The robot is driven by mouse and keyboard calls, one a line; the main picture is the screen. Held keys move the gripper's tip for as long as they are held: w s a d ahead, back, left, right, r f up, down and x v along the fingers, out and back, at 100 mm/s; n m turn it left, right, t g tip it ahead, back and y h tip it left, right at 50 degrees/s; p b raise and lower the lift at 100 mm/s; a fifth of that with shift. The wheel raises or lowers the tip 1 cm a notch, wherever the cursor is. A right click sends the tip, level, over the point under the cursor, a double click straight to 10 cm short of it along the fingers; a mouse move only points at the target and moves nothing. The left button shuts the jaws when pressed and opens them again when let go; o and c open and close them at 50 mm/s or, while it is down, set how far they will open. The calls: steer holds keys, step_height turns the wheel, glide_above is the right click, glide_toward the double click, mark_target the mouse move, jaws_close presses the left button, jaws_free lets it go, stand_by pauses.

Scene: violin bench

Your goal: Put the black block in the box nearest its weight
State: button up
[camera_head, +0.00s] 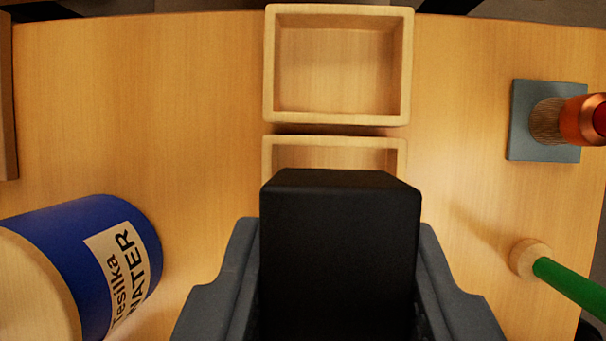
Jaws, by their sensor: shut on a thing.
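My gripper (340,290) is shut on the black block (340,245), with one finger on each side of it. The block looks upright and is close to the camera. Beyond it are two open wooden boxes, one behind the other. The far box (340,119) looks empty. The near box (335,141) is partly hidden by the block, and the part of its inside that shows is empty. I see no weight marking on the boxes or on the block.
A blue can (75,235) with a pale label lies or stands at the lower left. At the right are a grey square base (520,135) with an orange-topped piece and a green-handled tool (570,285). The wooden bench (190,120) is clear left of the boxes.

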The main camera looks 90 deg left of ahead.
steer(key=f, duration=0.4)
steer(key=f+b, duration=0.1)
steer(key=f, duration=0.4)
steer(key=shift+s+d+f, duration=0.2)
steer(key=shift+f, duration=0.1)
steer(key=shift+f+b, duration=0.1)
steer(key=shift+b, duration=0.25)
steer(key=o, duration=0.8)
steer(key=shift+c, duration=0.2)
steer(key=p+v, duration=0.2)
steer(key=v, duration=1)
